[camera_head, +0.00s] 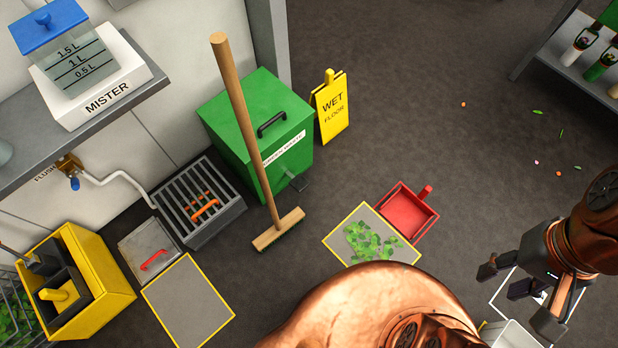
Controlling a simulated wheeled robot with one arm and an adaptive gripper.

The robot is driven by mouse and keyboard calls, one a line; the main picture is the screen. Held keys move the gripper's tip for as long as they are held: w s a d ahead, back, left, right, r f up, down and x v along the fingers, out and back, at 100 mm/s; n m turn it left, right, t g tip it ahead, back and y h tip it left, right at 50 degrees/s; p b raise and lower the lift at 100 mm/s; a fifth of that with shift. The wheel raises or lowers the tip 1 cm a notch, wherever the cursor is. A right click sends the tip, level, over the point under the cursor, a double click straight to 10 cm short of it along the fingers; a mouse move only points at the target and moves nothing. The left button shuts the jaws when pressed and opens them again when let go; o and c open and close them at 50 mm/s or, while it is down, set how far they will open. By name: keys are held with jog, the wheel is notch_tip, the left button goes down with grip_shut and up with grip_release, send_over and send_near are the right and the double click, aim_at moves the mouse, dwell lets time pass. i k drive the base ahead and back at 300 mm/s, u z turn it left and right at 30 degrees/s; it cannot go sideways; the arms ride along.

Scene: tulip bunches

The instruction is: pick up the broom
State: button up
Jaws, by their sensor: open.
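The broom (240,122) has a long wooden handle and a wooden head (278,230) with dark green bristles. It stands tilted, head down on the floor, with its handle in front of the green waste bin and its top reaching up to the left. My gripper (517,290) is at the lower right, open, with dark fingers spread. It is well apart from the broom, and no object shows clearly between its fingers.
The green bin (222,112) and a yellow wet floor sign (333,108) stand behind the broom. A red dustpan (410,212), a mat with green leaves (340,240), a floor grate (187,215) and a yellow bucket (105,290) are around. Floor at upper right is mostly clear.

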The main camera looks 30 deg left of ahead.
aim_at(219, 41)
jog(key=z, duration=0.2)
jog(key=k, duration=0.3)
jog(key=u, duration=2.9)
